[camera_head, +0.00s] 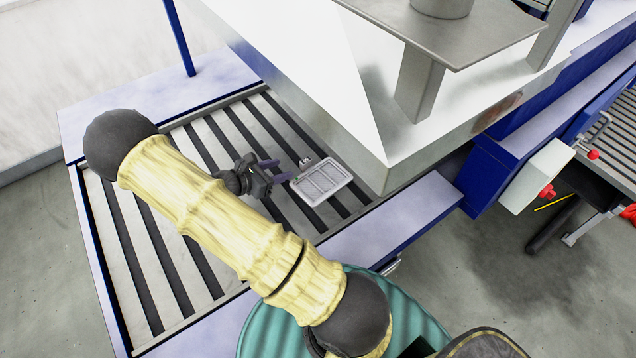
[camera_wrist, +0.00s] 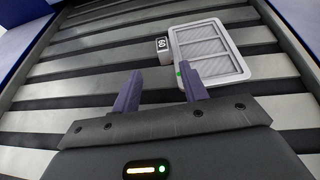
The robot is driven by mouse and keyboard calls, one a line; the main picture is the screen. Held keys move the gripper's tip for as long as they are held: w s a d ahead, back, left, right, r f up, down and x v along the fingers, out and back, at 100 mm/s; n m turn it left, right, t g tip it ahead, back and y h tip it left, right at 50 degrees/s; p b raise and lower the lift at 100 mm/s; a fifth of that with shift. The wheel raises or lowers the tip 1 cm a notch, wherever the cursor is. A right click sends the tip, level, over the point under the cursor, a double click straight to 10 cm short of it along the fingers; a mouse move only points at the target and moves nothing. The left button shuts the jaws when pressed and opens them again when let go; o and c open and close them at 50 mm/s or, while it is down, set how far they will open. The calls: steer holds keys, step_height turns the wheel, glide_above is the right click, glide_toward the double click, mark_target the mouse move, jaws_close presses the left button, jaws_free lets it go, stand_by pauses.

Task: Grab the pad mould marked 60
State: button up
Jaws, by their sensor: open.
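The pad mould marked 60 is a light grey rectangular frame (camera_head: 322,181) with slatted panels inside, lying flat on the roller bed. In the wrist view the same mould (camera_wrist: 209,54) lies ahead and a little right of my fingers. A small tab with a dark label reading 60 (camera_wrist: 162,44) sticks out of its left side. My gripper (camera_head: 281,170) is just left of the mould in the head view, fingers pointing towards it. In the wrist view my gripper (camera_wrist: 160,88) is open, with nothing between the two purple fingers. The right fingertip appears close to the mould's near left corner; contact cannot be told.
The mould lies on a slatted bed (camera_head: 125,205) of light and dark strips with a blue and white frame. A large white machine hood (camera_head: 300,60) stands right behind the mould. A blue post (camera_head: 180,38) rises at the bed's far edge. The bed left of my gripper is clear.

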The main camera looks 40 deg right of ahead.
mark_target(302, 163)
steer(key=b+x, duration=0.1)
steer(key=x, duration=0.3)
steer(key=shift+d, duration=0.2)
steer(key=shift+s+r, duration=0.15)
steer(key=shift+s, duration=0.05)
steer(key=b+x, duration=0.3)
steer(key=x, duration=0.2)
steer(key=shift+s+d, duration=0.1)
steer(key=shift+s, duration=0.05)
steer(key=shift+r, duration=0.1)
jaws_close()
